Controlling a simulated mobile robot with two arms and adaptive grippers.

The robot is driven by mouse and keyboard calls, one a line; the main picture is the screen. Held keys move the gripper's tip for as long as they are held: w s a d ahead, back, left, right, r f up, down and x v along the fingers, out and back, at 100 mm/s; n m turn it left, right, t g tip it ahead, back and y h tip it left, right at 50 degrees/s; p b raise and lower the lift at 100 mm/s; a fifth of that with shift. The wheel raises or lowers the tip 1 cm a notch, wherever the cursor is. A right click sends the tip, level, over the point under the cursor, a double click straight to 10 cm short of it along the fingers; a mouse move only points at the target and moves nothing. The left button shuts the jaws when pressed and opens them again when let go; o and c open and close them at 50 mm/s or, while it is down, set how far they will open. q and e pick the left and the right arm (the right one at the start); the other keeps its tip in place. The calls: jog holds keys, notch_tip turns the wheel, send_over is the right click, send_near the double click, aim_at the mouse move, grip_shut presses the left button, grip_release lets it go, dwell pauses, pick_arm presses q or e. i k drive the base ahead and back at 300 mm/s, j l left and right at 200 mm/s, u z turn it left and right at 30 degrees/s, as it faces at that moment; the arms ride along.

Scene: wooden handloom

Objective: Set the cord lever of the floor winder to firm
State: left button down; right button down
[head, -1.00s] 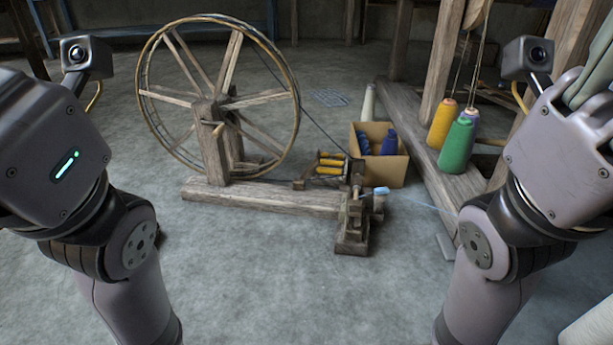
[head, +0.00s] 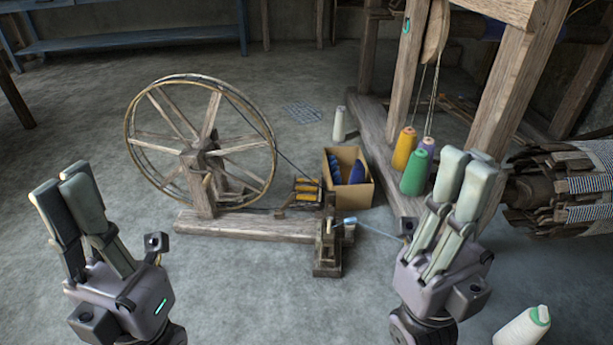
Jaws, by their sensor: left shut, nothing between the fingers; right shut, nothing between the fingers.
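The floor winder (head: 250,226) stands on the concrete floor ahead of me, with a large spoked wheel (head: 130,130) at its left and a small wooden head block (head: 328,258) at its right end. A cord runs from the wheel to that head. The cord lever cannot be made out for certain at this size. My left gripper (head: 62,182) is shut and empty, pointing up at the left, apart from the winder. My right gripper (head: 468,160) is shut and empty, pointing up to the right of the winder.
A cardboard box (head: 358,192) with blue spools sits behind the winder head. Floor in front of the winder is clear.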

aim_at(293, 195)
jog(key=i+l+u, duration=0.15)
jog(key=i, duration=0.35)
jog(key=i+l+u, duration=0.1)
jog(key=i, duration=0.4)
jog(key=i+l+u, duration=0.15)
jog(key=i+l, duration=0.25)
